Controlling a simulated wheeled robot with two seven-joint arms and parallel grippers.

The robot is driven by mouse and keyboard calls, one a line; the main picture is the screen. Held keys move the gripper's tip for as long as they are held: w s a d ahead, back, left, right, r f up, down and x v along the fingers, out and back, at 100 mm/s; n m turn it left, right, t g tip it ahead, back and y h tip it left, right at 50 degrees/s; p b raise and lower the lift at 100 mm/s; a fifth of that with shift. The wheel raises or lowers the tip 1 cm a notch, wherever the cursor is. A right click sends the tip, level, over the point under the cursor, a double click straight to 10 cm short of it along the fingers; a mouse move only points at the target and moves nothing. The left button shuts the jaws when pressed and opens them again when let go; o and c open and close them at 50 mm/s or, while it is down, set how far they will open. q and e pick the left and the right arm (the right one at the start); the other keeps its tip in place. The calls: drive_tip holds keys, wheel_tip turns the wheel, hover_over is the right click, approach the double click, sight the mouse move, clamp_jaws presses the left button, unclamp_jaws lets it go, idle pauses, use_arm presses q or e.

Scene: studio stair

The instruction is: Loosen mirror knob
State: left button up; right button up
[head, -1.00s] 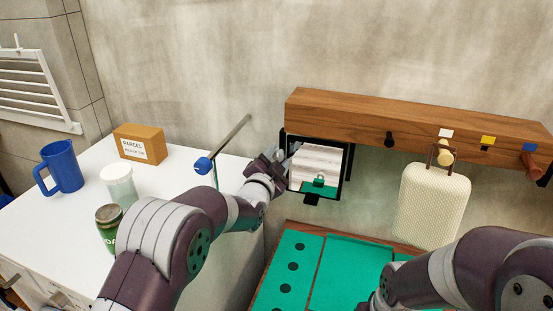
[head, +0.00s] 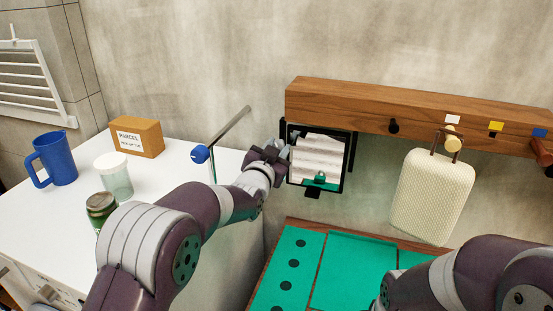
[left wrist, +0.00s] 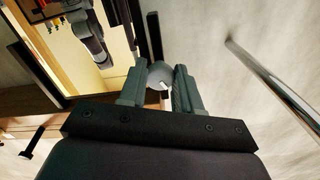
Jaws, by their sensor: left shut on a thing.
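The square mirror (head: 318,160) in a black frame hangs below the left end of the wooden rail. Its glass reflects a pale striped surface and some green. My left gripper (head: 281,152) is at the mirror's left edge. In the left wrist view my left gripper (left wrist: 158,82) is shut on a round grey knob (left wrist: 159,73) with a pale mark on it. The mirror (left wrist: 92,45) shows there at upper left, reflecting part of my arm. My right arm shows at lower right in the head view; its gripper is out of the picture.
The white counter holds a parcel (head: 137,137), blue mug (head: 57,158) and jars. A cream bag (head: 432,195) hangs from the wooden rail (head: 410,112).

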use_arm(q)
drive_tip(key=shift+n+b, duration=3.7)
drive_tip(key=shift+n, duration=3.2)
drive_tip(key=o, duration=1.1)
drive_tip(key=shift+c, duration=0.2)
drive_tip(key=shift+s, duration=0.1)
